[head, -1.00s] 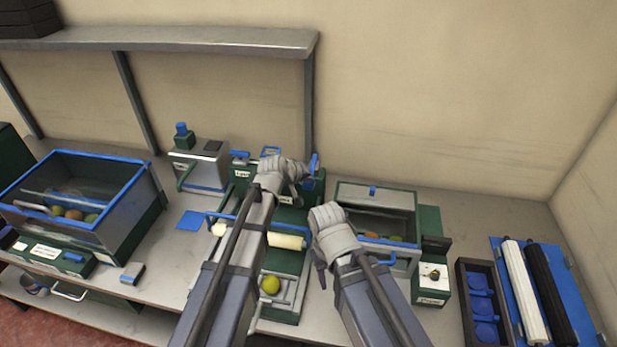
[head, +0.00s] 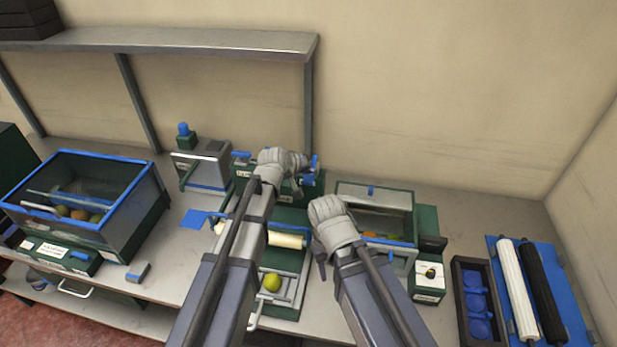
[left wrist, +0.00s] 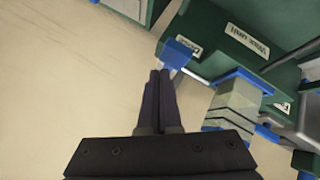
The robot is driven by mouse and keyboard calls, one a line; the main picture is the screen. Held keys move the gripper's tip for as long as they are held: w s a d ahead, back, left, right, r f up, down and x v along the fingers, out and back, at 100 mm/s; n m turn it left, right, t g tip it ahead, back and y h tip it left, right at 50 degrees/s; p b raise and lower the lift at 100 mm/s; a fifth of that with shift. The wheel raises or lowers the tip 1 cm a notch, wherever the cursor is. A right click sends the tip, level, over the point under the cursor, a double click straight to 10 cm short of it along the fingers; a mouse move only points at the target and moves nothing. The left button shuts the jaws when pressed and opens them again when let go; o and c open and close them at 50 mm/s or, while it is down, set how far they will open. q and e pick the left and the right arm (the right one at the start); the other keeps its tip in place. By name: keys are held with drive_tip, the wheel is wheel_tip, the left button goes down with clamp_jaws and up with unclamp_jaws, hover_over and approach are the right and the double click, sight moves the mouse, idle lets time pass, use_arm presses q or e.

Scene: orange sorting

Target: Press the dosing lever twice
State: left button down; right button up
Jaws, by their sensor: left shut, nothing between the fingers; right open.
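A green unit with white labels stands at the back of the bench. The blue lever (head: 314,166) is at its right end in the head view. In the left wrist view a blue paddle end (left wrist: 178,52) shows just beyond my fingertips. My left gripper (left wrist: 160,74) is shut and empty, its tips close beside the paddle; I cannot tell whether they touch it. In the head view my left gripper (head: 303,178) is at the unit, its fingertips partly hidden. My right gripper (head: 321,266) is open and empty, left of the green-and-grey bin.
A yellow-green fruit (head: 272,282) lies in a tray below the cream rollers (head: 287,240). A blue-rimmed clear bin (head: 150,170) with fruit stands at left. A small labelled box (head: 430,283) and a dark tray (head: 457,268) stand at right. A shelf (head: 200,40) is above.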

use_arm(q)
drive_tip(key=shift+r, duration=0.15)
wheel_tip(320, 180, up, 5)
drive_tip(key=p, duration=0.5)
idle(0.6)
